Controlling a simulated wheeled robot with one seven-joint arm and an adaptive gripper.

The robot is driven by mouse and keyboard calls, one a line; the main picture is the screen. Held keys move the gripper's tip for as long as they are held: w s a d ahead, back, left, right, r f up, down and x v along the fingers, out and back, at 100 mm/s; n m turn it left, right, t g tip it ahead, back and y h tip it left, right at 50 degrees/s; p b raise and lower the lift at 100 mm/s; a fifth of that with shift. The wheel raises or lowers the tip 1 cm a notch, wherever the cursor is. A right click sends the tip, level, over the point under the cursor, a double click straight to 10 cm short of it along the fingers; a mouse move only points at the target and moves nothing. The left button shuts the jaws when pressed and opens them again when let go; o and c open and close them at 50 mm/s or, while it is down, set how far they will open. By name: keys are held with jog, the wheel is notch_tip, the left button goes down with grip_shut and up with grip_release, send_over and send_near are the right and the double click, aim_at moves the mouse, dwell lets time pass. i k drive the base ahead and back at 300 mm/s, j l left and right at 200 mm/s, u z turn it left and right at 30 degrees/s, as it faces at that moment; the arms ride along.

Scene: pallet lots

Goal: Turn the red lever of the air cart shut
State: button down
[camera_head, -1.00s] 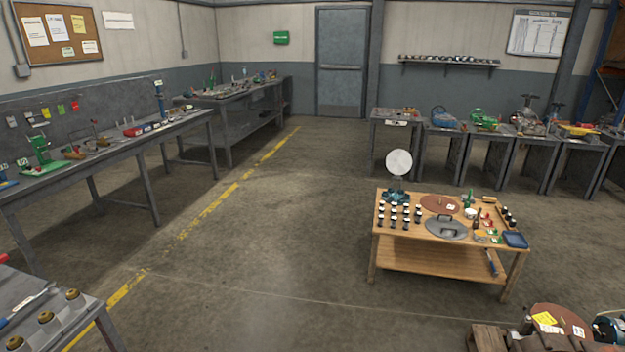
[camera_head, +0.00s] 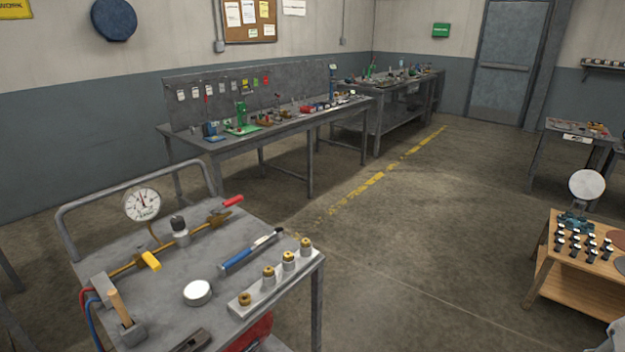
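The air cart (camera_head: 85,237) is a grey cart with a bent tube handle, at the lower left of the head view. A brass pipe (camera_head: 198,231) runs along its top. The red lever (camera_head: 232,201) sits at the pipe's far right end and points up and right, roughly along the pipe's line. A round white gauge (camera_head: 142,204) stands above the pipe. My gripper is not in view.
On the cart lie a blue-handled tool (camera_head: 248,252), a white round tin (camera_head: 198,292) and a block with brass fittings (camera_head: 267,287). A long workbench (camera_head: 215,144) stands behind. A wooden table (camera_head: 570,276) is at right. Floor between is clear.

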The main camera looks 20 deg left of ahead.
aim_at(230, 202)
jog(key=u, duration=1.15)
jog(key=i+l+u, duration=0.15)
jog(key=i+l, duration=0.15)
jog(key=i+l+u, duration=0.1)
jog(key=i+l, duration=0.2)
jog(key=i+l+u, duration=0.15)
jog(key=i+l, duration=0.15)
jog(key=l, duration=0.2)
jog(key=i+l+u, duration=0.15)
jog(key=l, duration=0.25)
jog(key=i+l+u, duration=0.1)
jog(key=i+l, duration=0.25)
jog(key=l, duration=0.1)
